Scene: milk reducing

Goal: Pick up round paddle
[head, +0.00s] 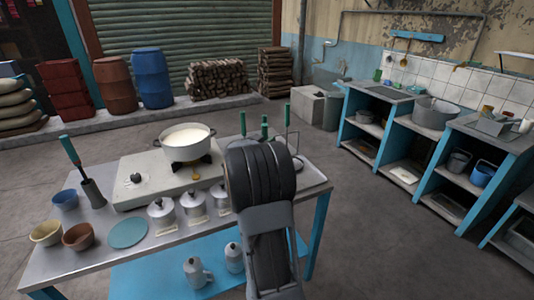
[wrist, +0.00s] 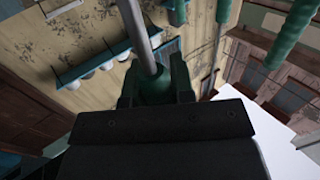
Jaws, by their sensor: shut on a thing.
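In the wrist view my gripper (wrist: 154,82) is shut on the green handle of a tool (wrist: 155,88). A thin metal shaft runs from this handle to the top edge of the picture. The tool's head is out of view, so I cannot tell if it is the round paddle. Other green handles (wrist: 291,32) hang close by at the upper right. In the head view my arm hides the gripper. Green handles (head: 287,114) stand upright at a wire rack (head: 293,143) behind the arm, at the table's right end.
The metal table (head: 72,250) carries a white pot (head: 187,143) on a stove, several lidded canisters (head: 161,213), bowls (head: 78,236) and a blue disc (head: 128,232). Open floor lies between table and shelves (head: 392,115).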

